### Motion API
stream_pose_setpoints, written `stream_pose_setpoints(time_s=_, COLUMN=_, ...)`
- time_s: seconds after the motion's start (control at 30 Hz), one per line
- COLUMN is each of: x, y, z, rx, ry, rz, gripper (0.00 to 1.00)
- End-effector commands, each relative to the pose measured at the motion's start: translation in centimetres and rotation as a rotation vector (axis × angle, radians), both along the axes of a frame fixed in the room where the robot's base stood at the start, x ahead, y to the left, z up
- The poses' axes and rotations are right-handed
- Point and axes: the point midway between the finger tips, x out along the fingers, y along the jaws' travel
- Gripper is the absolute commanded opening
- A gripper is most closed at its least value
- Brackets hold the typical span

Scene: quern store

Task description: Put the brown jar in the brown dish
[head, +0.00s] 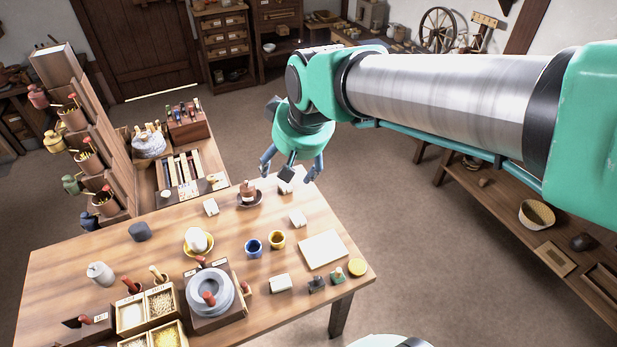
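A small brown jar (247,188) stands near the far edge of the wooden table. It appears upright in a dark brown dish (258,203), whose rim shows around its base. My gripper (290,171) is above and to the right of the jar, over the far edge of the table. Its fingers are spread apart, and I see nothing between them. The gripper looks clear of the jar.
A quern (210,291) and grain boxes fill the front.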

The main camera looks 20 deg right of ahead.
Motion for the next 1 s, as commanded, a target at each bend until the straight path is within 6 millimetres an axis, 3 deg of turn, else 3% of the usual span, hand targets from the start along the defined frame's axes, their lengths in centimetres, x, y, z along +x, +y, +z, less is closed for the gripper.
stream_pose_setpoints(time_s=0.3, x=-10.1, y=-0.9, z=1.6, rx=-0.003, ry=-0.023, rz=-0.041, gripper=0.73)
stream_pose_setpoints(time_s=0.5, x=-14.4, y=-1.3, z=1.3, rx=-0.005, ry=-0.030, rz=-0.062, gripper=0.73)
stream_pose_setpoints(time_s=0.7, x=-16.0, y=-1.5, z=1.1, rx=-0.005, ry=-0.030, rz=-0.071, gripper=0.73)
stream_pose_setpoints(time_s=1.0, x=-16.0, y=-1.5, z=1.1, rx=-0.005, ry=-0.030, rz=-0.071, gripper=0.73)
